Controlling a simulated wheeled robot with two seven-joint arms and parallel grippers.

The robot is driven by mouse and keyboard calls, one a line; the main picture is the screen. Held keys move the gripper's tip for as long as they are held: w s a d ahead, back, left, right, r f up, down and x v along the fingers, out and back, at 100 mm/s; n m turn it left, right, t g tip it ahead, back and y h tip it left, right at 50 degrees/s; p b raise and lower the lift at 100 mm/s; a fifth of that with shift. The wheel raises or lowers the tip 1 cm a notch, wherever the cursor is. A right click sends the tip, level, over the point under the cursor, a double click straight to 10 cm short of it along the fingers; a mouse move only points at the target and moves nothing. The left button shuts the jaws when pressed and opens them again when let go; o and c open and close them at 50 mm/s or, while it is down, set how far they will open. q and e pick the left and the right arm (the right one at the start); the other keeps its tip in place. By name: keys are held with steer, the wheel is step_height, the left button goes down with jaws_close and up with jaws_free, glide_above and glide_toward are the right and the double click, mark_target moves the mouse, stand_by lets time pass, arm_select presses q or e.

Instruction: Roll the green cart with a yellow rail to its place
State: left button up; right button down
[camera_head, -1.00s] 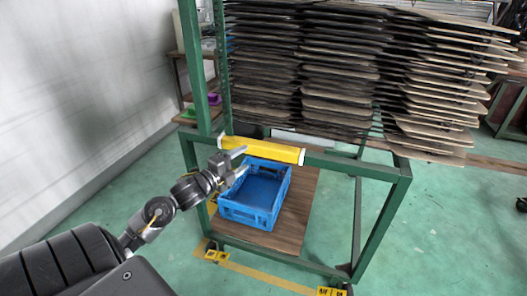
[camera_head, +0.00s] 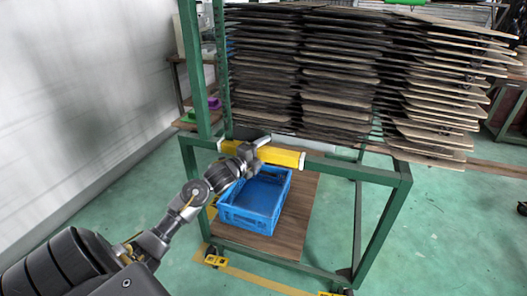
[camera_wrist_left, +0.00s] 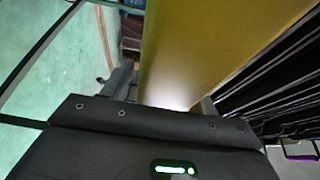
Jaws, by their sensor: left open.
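The green cart (camera_head: 382,222) is a metal frame with a yellow rail (camera_head: 284,156) along its near upper bar. My left gripper (camera_head: 256,155) is at the rail's middle, with one finger showing above it. In the left wrist view the yellow rail (camera_wrist_left: 200,50) runs between the two fingers (camera_wrist_left: 165,95), which stand apart. I cannot tell if either finger touches it. The gripper hides part of the rail. My right gripper is not in view.
The cart carries several stacks of thin brown panels (camera_head: 340,85). A blue crate (camera_head: 262,226) sits on its wooden lower shelf (camera_head: 298,215). Yellow tape (camera_head: 262,277) marks the floor near the wheels. A white wall (camera_head: 90,90) stands at left. Green floor (camera_head: 440,230) is clear at right.

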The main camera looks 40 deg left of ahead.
arm_select(q)
jaws_close()
stand_by(0.3)
steer(key=shift+d+f, duration=0.1)
steer(key=shift+d, duration=0.05)
